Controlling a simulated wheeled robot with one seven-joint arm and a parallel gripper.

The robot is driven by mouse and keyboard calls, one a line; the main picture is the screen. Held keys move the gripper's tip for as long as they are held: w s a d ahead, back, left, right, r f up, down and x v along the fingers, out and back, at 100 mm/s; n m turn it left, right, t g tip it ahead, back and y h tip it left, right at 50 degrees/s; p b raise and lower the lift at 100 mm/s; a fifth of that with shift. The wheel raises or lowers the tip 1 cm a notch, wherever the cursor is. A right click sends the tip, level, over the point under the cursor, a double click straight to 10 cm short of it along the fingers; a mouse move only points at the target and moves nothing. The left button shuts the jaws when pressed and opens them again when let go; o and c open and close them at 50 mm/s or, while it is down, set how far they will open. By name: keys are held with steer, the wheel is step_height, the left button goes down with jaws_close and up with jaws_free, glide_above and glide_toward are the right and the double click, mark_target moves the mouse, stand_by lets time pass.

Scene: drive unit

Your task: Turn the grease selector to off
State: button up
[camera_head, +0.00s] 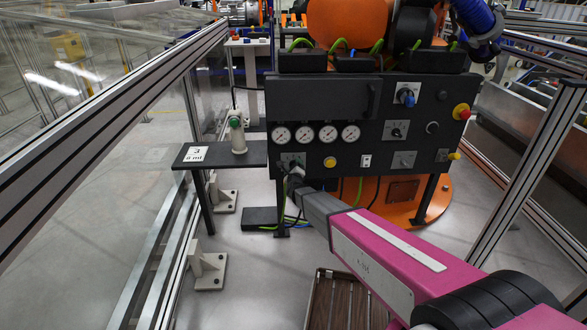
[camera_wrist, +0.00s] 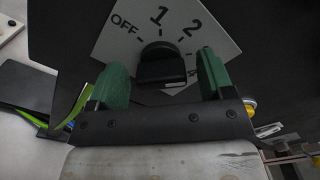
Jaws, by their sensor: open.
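The grease selector is a black knob (camera_wrist: 162,67) on a white plate (camera_wrist: 208,42) marked OFF, 1 and 2 in the wrist view. OFF is at the plate's upper left, 1 at the top, 2 to the right. Which mark the knob points to I cannot tell. My gripper (camera_wrist: 164,78) is open, with one green finger pad on each side of the knob. A gap shows on both sides; contact is not clear. In the head view, my gripper (camera_head: 291,172) is at the black panel's lower left, and hides the knob from that camera; part of the plate (camera_head: 286,157) shows.
The black panel (camera_head: 362,105) also carries several gauges (camera_head: 328,134), a blue knob (camera_head: 406,97), other selectors (camera_head: 396,130), a yellow button (camera_head: 330,162) and a red button (camera_head: 462,112). A shelf (camera_head: 222,153) stands left of it. A metal-framed fence (camera_head: 100,130) runs along the left.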

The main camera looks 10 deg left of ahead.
steer(key=shift+w, duration=0.15)
steer(key=c, duration=0.9)
